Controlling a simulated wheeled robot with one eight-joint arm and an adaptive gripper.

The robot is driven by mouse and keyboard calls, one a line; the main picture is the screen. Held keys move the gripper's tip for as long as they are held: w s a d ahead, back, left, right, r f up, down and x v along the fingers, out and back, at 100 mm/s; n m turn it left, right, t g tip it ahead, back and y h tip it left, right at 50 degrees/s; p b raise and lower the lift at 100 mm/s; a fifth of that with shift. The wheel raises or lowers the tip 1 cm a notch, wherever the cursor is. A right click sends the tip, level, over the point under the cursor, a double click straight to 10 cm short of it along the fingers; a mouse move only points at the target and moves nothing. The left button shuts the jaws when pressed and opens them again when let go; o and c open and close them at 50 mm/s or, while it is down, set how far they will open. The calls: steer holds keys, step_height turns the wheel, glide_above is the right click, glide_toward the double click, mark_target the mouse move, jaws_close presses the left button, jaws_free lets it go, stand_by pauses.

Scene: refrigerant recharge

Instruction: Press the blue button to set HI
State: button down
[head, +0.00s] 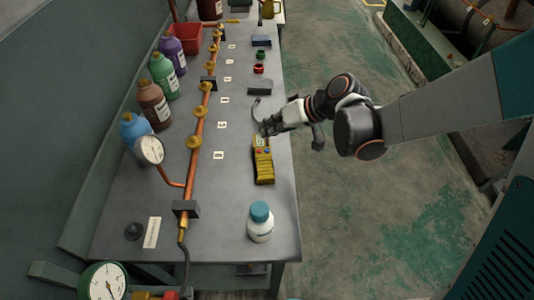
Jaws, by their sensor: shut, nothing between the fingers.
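A yellow handheld meter (263,167) lies on the grey workbench, near its right edge. A small red spot and a small blue button (267,152) show near its upper end. My gripper (265,131) is shut and empty, just above the far end of the meter, close to the display. I cannot tell whether the fingertips touch the meter. The display is too small to read, and the gripper partly covers the meter's top end.
A white bottle with a teal cap (260,222) stands in front of the meter. A copper pipe with brass valves (195,140) runs along the workbench (225,195). Coloured bottles (153,103) line the left. A dark block (260,88) and red ring (258,69) lie beyond the gripper.

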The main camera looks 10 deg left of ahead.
steer(key=shift+f+b, duration=1.25)
steer(key=shift+f, duration=0.7)
steer(key=shift+f, duration=0.1)
steer(key=shift+f+b, duration=0.3)
steer(key=shift+b, duration=0.1)
steer(key=shift+f+b, duration=0.35)
steer(key=shift+r, duration=0.1)
stand_by(0.5)
steer(key=shift+r+p, duration=0.55)
steer(key=shift+r, duration=0.15)
step_height(320, 180, up, 5)
steer(key=p, duration=0.3)
steer(key=shift+p, duration=0.3)
